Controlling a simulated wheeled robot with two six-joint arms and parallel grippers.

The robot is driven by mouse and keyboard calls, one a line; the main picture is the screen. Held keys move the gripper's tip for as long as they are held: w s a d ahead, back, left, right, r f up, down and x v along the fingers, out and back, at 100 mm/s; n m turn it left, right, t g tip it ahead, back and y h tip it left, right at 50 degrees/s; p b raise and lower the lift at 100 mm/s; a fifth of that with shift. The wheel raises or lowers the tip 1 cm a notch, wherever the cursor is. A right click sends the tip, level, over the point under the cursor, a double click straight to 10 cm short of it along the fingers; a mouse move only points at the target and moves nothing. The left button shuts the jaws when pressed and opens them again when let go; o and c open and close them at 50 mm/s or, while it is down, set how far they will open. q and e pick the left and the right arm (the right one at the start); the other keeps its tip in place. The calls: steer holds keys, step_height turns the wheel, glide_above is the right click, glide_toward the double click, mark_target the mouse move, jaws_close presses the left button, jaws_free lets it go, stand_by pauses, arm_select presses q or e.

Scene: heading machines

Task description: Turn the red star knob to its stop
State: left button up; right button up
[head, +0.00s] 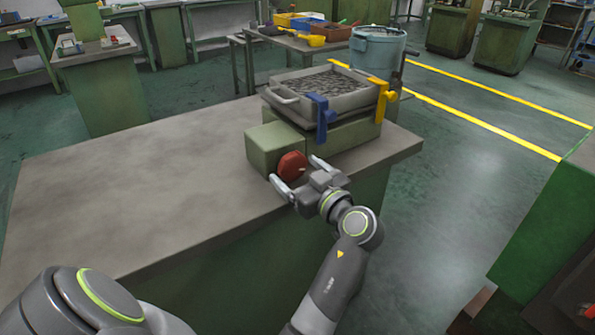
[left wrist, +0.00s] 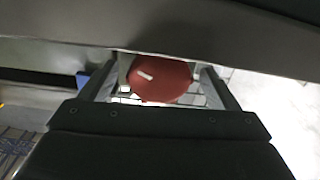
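The red star knob (head: 292,165) sits on the front face of a green box (head: 268,145) at the bench's right end. My left gripper (head: 299,174) is in front of it, its two fingers spread to either side. In the left wrist view the knob (left wrist: 160,80) shows between the fingers, with a white mark on its upper left. Narrow gaps seem to remain between knob and fingers, so the gripper (left wrist: 158,88) looks open. My right gripper is not in view.
Behind the knob box stands a grey tray (head: 283,93) of small metal parts, with a blue clamp (head: 321,112) and a yellow clamp (head: 382,95) at its edge. The bench top (head: 130,185) to the left is clear. A blue-grey bucket (head: 376,50) stands farther back.

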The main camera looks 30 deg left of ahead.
arm_select(q)
steer(key=c, duration=1)
steer(key=shift+m, duration=0.8)
steer(key=o, duration=1)
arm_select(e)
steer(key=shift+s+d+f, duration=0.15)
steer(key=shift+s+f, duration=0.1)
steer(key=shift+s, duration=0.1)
